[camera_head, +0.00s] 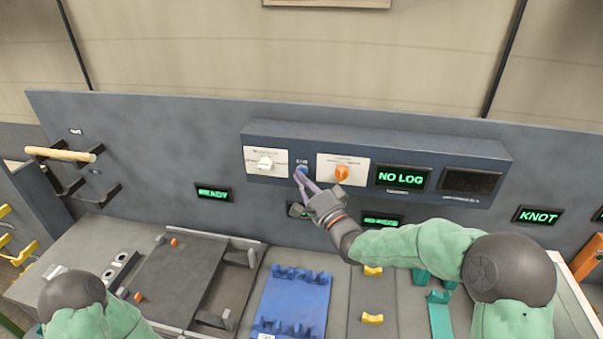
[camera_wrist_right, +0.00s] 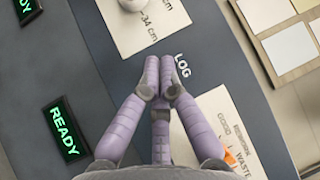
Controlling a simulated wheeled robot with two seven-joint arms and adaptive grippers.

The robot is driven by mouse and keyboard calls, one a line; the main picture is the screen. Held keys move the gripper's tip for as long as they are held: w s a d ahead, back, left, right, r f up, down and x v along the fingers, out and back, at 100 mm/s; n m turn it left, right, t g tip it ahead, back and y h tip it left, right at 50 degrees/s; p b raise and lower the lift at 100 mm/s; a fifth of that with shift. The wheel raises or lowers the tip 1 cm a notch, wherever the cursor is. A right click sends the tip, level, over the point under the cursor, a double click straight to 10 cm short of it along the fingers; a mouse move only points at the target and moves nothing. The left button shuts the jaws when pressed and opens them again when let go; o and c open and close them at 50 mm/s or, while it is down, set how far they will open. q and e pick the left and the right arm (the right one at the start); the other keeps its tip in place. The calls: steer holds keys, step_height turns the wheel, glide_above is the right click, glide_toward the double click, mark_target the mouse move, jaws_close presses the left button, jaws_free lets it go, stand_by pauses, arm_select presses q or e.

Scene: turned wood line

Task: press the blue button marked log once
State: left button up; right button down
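The blue button (camera_head: 302,169) sits on the dark control box, between a white-knob plate and an orange-knob plate. My right gripper (camera_head: 300,177) reaches up to it from below, with its purple fingertips at the button's lower edge. In the right wrist view the fingers (camera_wrist_right: 160,80) are together and empty, just beside the LOG label. They hide the button there, so I cannot tell whether they touch it or if it is pushed in. Only part of my left arm shows at bottom left; its gripper is out of view.
The white knob (camera_head: 264,162) and orange knob (camera_head: 342,173) flank the button closely. A display (camera_head: 402,178) on the box reads NO LOG; another (camera_head: 471,182) is dark. A READY sign (camera_head: 213,194) is below left. A blue cradle (camera_head: 291,303) lies on the bench.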

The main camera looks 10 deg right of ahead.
steer(key=shift+w+d, duration=0.1)
steer(key=shift+w, duration=0.1)
steer(key=shift+s, duration=0.1)
stand_by(0.4)
steer(key=shift+s+a+b, duration=0.3)
steer(key=shift+s+b, duration=0.2)
steer(key=shift+s, duration=0.15)
steer(key=shift+s+a+b, duration=0.2)
steer(key=shift+s+a, duration=0.1)
steer(key=shift+s, duration=0.45)
steer(key=shift+s+a+b, duration=0.25)
steer(key=shift+s+a, duration=0.1)
steer(key=shift+s, duration=0.45)
steer(key=shift+s+a+b, duration=0.2)
steer(key=shift+s+a, duration=0.1)
steer(key=shift+s, duration=0.45)
steer(key=shift+f, duration=0.1)
